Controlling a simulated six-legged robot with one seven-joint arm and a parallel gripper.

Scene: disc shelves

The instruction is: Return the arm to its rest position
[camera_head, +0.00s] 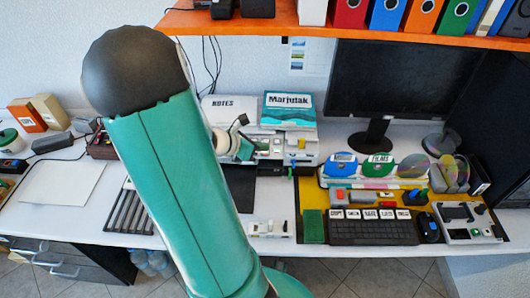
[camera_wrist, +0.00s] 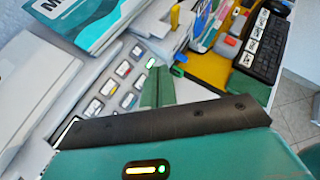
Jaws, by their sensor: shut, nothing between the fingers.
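My arm, teal with a dark rounded joint, rises large through the left-centre of the head view and hides part of the desk behind it. In the wrist view my gripper (camera_wrist: 158,74) shows as two green fingers pressed together, shut and empty. It points over a white device with rows of coloured buttons (camera_wrist: 122,70). In the head view the arm's far end is partly hidden behind its own link, near the white device (camera_head: 268,150) and the books on it.
A teal-and-white book (camera_head: 288,110) lies behind the arm. An orange shelf (camera_head: 330,30) with binders hangs above. A monitor (camera_head: 395,85), disc rack (camera_head: 385,180), keyboard (camera_head: 372,230) and mouse (camera_head: 428,228) fill the right. A white sheet (camera_head: 62,183) lies left.

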